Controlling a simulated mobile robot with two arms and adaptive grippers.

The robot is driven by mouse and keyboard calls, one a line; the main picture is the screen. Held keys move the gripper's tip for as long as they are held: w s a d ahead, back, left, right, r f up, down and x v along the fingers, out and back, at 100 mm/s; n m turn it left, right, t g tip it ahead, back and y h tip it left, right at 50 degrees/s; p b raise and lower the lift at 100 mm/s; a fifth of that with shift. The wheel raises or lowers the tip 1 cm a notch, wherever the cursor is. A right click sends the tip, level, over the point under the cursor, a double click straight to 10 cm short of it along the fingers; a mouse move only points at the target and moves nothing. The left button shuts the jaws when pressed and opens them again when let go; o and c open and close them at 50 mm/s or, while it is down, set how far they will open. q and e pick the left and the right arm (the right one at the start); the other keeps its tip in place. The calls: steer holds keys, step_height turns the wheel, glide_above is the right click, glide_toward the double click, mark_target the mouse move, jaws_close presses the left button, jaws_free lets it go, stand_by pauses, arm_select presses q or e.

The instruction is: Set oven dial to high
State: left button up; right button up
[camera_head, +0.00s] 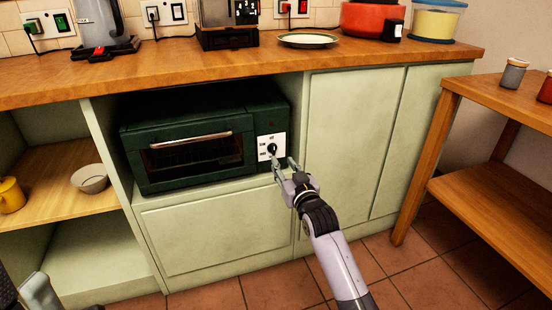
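The dark green oven (195,150) sits in an open bay under the wooden counter, its door shut with a metal handle across the top. Its white control panel (265,141) is on the right of its front and carries a black round dial (271,149). My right gripper (283,163) is open, its two fingers pointing at the panel just below and right of the dial. I cannot tell whether a fingertip touches the dial. The dial's exact setting is too small to read. My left gripper is not in view; only grey parts of mine show at the lower left.
The counter (150,72) above holds a kettle (105,30), a coffee machine (228,22), a plate (307,40) and a red pot (372,18). Open shelves on the left hold a bowl (90,178) and a yellow mug (10,195). A wooden side table (490,200) stands at the right.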

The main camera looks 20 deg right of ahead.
mark_target(274, 150)
steer(key=w+b, duration=0.2)
steer(key=w, duration=0.4)
steer(key=shift+a+f, duration=0.1)
steer(key=shift+w, duration=0.65)
jaws_close()
